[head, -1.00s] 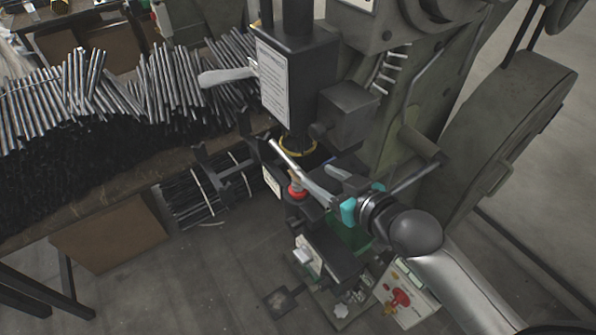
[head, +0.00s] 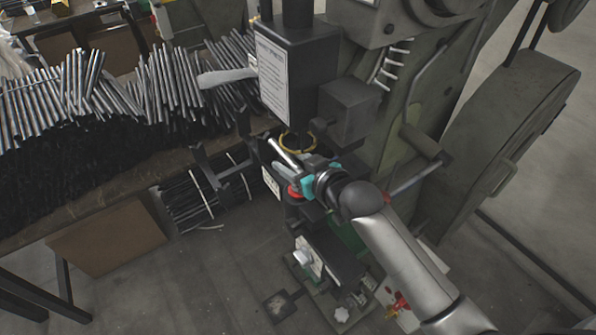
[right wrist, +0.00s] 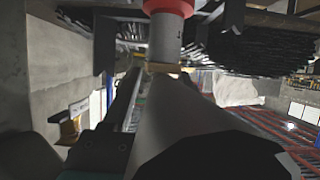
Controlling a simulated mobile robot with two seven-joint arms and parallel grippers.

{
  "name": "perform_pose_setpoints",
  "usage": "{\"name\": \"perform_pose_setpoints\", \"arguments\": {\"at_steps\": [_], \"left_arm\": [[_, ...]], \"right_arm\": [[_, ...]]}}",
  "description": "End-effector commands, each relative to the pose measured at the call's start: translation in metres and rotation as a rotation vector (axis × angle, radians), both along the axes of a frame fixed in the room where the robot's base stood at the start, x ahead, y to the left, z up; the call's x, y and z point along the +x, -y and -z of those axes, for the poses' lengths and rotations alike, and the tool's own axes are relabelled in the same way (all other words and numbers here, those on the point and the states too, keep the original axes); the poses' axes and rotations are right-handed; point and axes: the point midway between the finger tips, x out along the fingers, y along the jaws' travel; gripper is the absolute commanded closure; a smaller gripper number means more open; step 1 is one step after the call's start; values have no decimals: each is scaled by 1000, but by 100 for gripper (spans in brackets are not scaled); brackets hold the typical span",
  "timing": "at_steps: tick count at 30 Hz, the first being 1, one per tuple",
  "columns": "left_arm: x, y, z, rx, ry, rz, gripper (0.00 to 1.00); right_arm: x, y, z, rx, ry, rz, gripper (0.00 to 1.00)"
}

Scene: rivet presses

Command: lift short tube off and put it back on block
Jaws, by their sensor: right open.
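In the right wrist view a short grey upright tube (right wrist: 165,38) stands between a red collar (right wrist: 168,6) and a small tan end piece. In the head view the red part (head: 294,191) shows just below my right gripper (head: 291,166), and the gripper hides most of the tube. My right gripper is open, its fingers at the tube's level, reaching toward it from the right. I cannot tell whether a finger touches it. The block under the tube is not clearly visible. My left gripper is not in view.
A dark press head (head: 297,75) hangs above, with a yellow ring (head: 297,143) below it. A silver bar (head: 283,152) slants close to my fingers. A rack of metal rods (head: 85,95) fills the left. A large flywheel guard (head: 500,150) stands at the right.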

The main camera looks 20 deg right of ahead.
Motion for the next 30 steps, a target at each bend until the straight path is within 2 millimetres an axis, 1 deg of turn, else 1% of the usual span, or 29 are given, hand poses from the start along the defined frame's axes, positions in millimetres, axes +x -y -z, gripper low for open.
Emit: {"name": "perform_pose_setpoints", "arguments": {"at_steps": [7, 8, 23, 30], "left_arm": [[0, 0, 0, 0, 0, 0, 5], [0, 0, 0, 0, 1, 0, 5], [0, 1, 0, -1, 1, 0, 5], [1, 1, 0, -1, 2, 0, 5]], "right_arm": [[2, -1, 0, 0, 1, 0, 41], [2, -1, 0, 0, 1, 0, 44], [1, 0, 0, 0, 0, 0, 100], [1, 0, 0, 0, 0, 0, 100]]}}
